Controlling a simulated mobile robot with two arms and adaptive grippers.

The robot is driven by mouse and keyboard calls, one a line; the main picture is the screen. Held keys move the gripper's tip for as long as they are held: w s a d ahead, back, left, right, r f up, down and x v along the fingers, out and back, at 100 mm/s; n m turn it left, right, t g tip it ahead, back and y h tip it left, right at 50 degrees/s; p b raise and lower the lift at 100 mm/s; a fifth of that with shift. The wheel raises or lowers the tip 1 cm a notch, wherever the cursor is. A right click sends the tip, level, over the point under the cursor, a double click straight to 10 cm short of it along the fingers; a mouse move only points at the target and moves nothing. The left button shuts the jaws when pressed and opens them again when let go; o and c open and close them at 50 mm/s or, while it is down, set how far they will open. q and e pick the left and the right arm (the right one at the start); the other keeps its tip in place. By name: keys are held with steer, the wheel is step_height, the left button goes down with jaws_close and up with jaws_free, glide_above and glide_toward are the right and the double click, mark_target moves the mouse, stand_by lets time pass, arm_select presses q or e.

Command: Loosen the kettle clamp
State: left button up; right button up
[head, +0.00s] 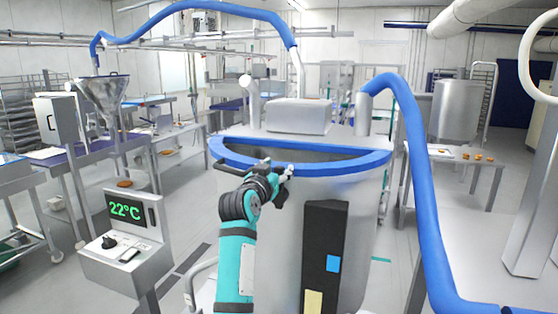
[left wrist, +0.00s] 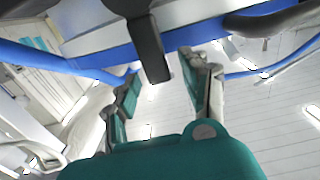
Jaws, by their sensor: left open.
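The kettle (head: 375,215) is a large steel vessel with a blue rim (head: 330,170) in the middle of the head view. A dark bar (head: 228,164), which looks like the clamp's handle, shows at the rim's front left, partly hidden by my left gripper (head: 281,180). In the left wrist view a dark lever (left wrist: 150,48) hangs down from the blue edge. Its lower end lies between the spread fingers of my left gripper (left wrist: 162,88) as seen there. The fingers are open, and I see no contact with the lever. My right gripper is not in view.
A dark panel (head: 323,240) with blue and yellow notes stands at the kettle's front. A control box (head: 125,235) reading 22°C stands at the left. A thick blue hose (head: 424,190) runs down the right. A side table (head: 470,160) stands behind it.

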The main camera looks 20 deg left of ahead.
arm_select(q)
steer(key=shift+w, duration=0.85)
steer(key=shift+c, duration=0.2)
jaws_close()
